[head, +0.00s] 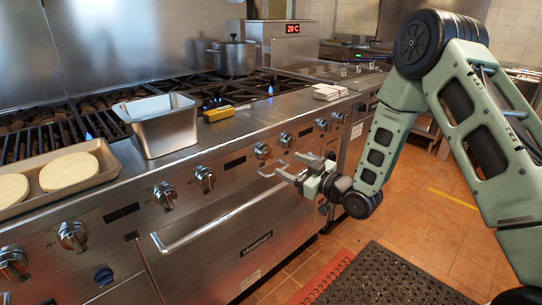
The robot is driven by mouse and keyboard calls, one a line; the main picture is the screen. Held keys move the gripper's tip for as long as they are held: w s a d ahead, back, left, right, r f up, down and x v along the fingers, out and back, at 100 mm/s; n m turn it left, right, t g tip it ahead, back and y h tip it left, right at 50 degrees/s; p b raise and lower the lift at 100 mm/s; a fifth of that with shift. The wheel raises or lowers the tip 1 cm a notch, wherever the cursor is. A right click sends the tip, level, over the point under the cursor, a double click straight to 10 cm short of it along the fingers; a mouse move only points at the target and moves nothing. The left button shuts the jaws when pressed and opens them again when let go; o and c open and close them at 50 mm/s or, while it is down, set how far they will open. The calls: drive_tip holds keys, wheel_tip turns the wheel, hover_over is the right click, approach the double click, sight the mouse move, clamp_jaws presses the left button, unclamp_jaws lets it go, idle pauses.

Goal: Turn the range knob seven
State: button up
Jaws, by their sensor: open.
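The range front carries a row of silver knobs. A left pair sits at the far left, with one knob (72,235) clear. Further right are a knob (165,195) and its neighbour (205,179), then a middle pair (263,151), (286,140) and a right pair (322,124), (337,117). No numbers are readable, so I cannot tell which knob is seven. My gripper (276,166) is open and empty, in front of the panel and just below the middle pair in the picture. I cannot tell whether it touches anything.
A towel-bar handle (210,221) runs across the oven door below the knobs. A steel pan (166,127), a yellow-handled tool (225,113) and folded cloths (329,92) lie along the front ledge. Flames burn behind. A black mat (385,280) covers part of the open floor.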

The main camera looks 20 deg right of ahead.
sight(270, 156)
drive_tip(key=x, duration=0.8)
drive_tip(key=shift+w+a, duration=0.15)
drive_tip(key=c, duration=1)
